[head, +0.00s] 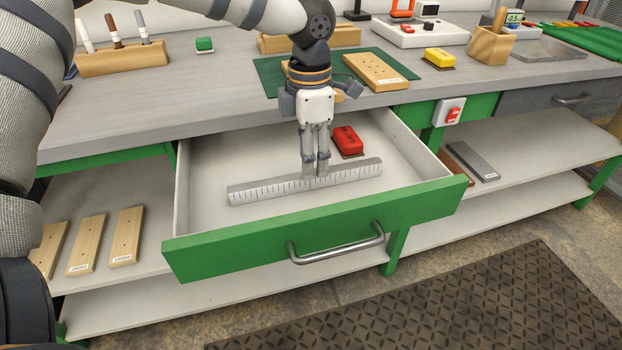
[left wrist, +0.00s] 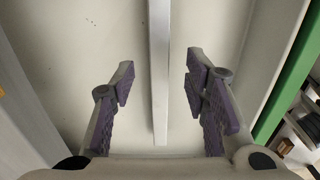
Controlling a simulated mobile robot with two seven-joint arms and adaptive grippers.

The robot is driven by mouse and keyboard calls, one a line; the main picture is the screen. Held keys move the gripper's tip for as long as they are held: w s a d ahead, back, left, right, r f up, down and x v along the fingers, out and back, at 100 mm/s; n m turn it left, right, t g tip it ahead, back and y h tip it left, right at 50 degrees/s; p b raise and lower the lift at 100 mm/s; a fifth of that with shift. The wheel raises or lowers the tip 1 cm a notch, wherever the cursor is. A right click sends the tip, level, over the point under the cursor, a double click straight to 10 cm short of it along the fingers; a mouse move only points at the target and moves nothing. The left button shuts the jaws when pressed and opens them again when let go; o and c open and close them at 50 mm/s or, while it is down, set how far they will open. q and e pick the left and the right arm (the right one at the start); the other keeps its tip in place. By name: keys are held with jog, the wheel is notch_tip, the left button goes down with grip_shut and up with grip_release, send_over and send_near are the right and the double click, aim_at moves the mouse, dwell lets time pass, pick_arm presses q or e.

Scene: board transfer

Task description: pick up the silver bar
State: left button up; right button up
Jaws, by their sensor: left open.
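The silver bar (head: 258,188) is a long ruler-like strip with dark graduation marks. It lies in the open drawer (head: 205,163), roughly parallel to the drawer front. My left gripper (head: 316,174) points down into the drawer at the middle of the bar and hides a small part of it. In the left wrist view the bar (left wrist: 159,50) runs between the two spread purple-padded fingers of the gripper (left wrist: 160,76), with a gap on each side. The gripper is open and does not hold the bar. My right gripper is not in view.
A red block (head: 347,140) lies in the drawer just behind the bar. The green drawer front (head: 320,228) with its handle stands nearest me. The worktop (head: 215,85) behind carries a green mat (head: 268,76) and wooden boards (head: 376,72). The drawer's left part is bare.

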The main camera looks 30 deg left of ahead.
pick_arm(q)
notch_tip(320, 180, down, 5)
jog(key=shift+s+a+r, duration=0.1)
grip_shut()
